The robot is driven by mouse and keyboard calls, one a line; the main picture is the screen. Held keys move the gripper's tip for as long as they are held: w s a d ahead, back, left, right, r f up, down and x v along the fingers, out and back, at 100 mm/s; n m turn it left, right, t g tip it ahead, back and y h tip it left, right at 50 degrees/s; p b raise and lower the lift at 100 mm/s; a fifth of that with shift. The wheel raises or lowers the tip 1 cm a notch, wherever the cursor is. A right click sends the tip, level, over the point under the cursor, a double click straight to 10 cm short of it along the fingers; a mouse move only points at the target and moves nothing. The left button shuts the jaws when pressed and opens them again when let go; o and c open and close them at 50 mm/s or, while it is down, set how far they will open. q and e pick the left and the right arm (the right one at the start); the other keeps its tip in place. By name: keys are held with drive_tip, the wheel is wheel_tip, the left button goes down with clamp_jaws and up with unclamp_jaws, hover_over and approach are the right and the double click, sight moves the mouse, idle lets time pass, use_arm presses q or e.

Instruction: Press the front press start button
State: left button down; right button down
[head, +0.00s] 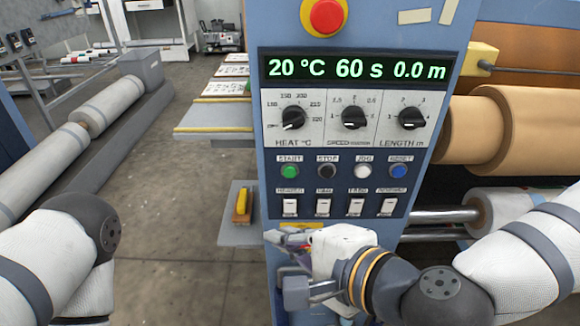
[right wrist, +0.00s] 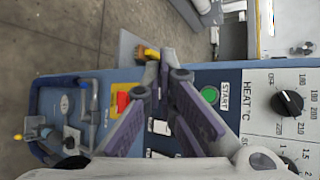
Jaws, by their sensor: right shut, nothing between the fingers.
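The green start button (head: 289,171) sits under the START label at the left of the button row on the blue press panel. It also shows in the right wrist view (right wrist: 209,95), to the right of the fingertips. My right gripper (head: 280,238) is shut and empty, below the rocker switches near the panel's lower left edge. In the right wrist view its fingertips (right wrist: 166,76) are apart from the button in the picture. Their distance to the panel is hard to tell. My left arm shows at the lower left, but its gripper is out of view.
Beside the start button are the black stop (head: 324,171), white jog (head: 362,171) and blue reset (head: 399,171) buttons. Rocker switches (head: 290,207) lie below. A red mushroom button (head: 327,16) is above the display. A grey shelf (head: 238,236) holds a yellow item (head: 242,203).

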sight(290, 172)
drive_tip(key=shift+w+d+r+m, duration=0.1)
drive_tip(key=shift+w+r+m, duration=0.2)
drive_tip(key=shift+w+r, duration=0.35)
use_arm(q)
drive_tip(key=shift+s+f+b, duration=0.45)
drive_tip(key=shift+f+b, duration=0.15)
drive_tip(key=shift+f, duration=0.05)
use_arm(e)
drive_tip(key=shift+w, duration=4.25)
drive_tip(key=shift+w+r, duration=0.1)
drive_tip(key=shift+w, duration=0.05)
use_arm(q)
drive_tip(key=shift+r, duration=0.1)
use_arm(e)
drive_tip(key=shift+w, duration=0.25)
